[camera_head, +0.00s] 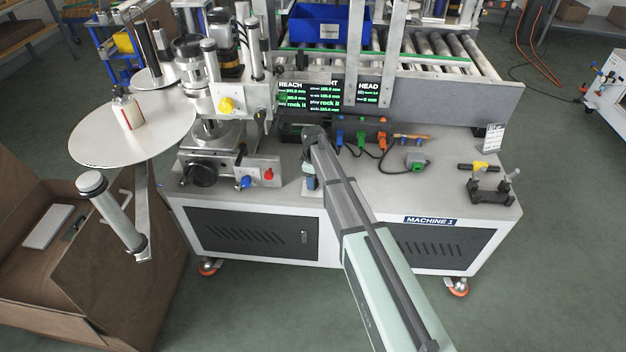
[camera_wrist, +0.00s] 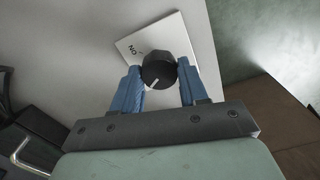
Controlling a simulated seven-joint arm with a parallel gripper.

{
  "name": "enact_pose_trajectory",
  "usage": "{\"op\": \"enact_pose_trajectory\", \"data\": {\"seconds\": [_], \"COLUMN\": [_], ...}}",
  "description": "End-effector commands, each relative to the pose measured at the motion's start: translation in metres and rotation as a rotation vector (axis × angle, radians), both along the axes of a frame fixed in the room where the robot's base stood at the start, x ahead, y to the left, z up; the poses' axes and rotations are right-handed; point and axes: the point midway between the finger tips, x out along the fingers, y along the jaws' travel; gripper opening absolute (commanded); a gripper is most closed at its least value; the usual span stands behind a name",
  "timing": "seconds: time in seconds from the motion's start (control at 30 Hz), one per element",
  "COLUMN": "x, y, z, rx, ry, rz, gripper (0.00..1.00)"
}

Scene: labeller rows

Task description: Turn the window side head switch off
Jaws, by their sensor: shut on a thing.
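A black round knob (camera_wrist: 158,68) with a white pointer line sits on a pale label plate (camera_wrist: 183,40) in the wrist view. The word ON shows upside down at the plate's upper left. The pointer line runs toward the lower left of the picture, not toward that word. My gripper (camera_wrist: 159,75) has its blue fingers on both sides of the knob and is shut on it. In the head view my gripper (camera_head: 310,182) is down at the grey top of Machine 1 (camera_head: 345,187), near its front edge. The knob cannot be made out there.
Dark screens with green text (camera_head: 320,95) stand behind my gripper. Coloured plugs and cables (camera_head: 362,137) and a grey-green device (camera_head: 416,160) lie to its right. A labeller head (camera_head: 205,130) with red and blue knobs stands left. A black fixture (camera_head: 490,190) sits far right.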

Motion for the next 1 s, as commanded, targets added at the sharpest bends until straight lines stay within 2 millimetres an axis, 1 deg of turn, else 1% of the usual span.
{"op": "enact_pose_trajectory", "data": {"seconds": [0.2, 0.4, 0.6, 1.0], "x": [0.0002, 0.0001, 0.0001, 0.0000], "y": [0.0008, 0.0008, 0.0008, 0.0007], "z": [0.0001, 0.0001, 0.0001, 0.0001], "rx": [0.002, 0.002, 0.002, 0.002], "ry": [-0.001, -0.001, -0.001, -0.001], "rz": [0.139, 0.217, 0.252, 0.259], "gripper": [0.13, 0.13, 0.13, 0.13]}}
